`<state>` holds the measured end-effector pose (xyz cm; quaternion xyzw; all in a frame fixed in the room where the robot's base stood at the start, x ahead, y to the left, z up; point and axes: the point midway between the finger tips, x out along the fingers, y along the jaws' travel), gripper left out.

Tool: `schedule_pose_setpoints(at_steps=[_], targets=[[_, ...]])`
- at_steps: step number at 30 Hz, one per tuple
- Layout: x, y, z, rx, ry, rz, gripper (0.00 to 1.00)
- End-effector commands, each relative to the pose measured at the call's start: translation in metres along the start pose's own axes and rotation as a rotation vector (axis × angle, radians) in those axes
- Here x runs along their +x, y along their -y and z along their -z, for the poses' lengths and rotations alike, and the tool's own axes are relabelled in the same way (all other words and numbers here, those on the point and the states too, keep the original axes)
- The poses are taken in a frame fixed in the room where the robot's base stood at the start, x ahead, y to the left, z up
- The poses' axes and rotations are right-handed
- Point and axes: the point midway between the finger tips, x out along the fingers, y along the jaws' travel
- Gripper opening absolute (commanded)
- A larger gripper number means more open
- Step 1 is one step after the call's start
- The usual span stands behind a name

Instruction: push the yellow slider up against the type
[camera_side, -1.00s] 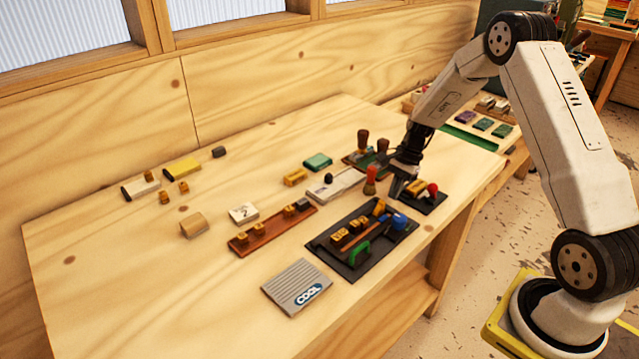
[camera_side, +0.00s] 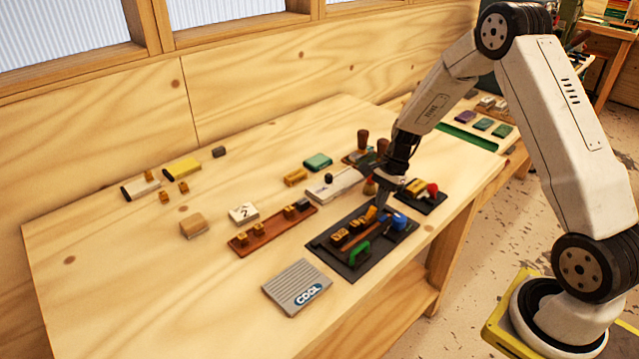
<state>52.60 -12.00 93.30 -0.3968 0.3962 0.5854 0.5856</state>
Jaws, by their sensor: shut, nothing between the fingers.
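The yellow slider (camera_side: 370,214) is in the dark tray (camera_side: 345,268), at the upper right end of the row of type (camera_side: 341,238). The type is several small yellow-orange blocks standing in a line. The slider looks very close to the last block; I cannot tell whether they touch. My gripper (camera_side: 381,206) is shut and empty, its tips low over the tray just right of the slider. It seems to touch the slider and hides part of it.
A blue piece (camera_side: 393,222) is right of my gripper and a green clamp-like piece (camera_side: 359,252) is at the tray's front. A small dark tray with a red knob (camera_side: 432,188) stands close on the right.

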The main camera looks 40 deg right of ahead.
Motion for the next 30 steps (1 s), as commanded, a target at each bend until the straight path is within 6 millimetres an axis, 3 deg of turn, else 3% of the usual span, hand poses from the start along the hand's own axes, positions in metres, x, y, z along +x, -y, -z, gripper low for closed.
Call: schedule_pose_setpoints(at_steps=[3,9,22,30], targets=[[0.007,0.000,-0.018,-0.002,0.001,-0.003,0.00],[0.011,-0.001,-0.028,0.001,0.001,-0.001,0.00],[0.010,0.000,-0.024,0.001,0.001,-0.001,0.00],[0.001,0.000,-0.001,0.003,0.000,0.001,0.00]])
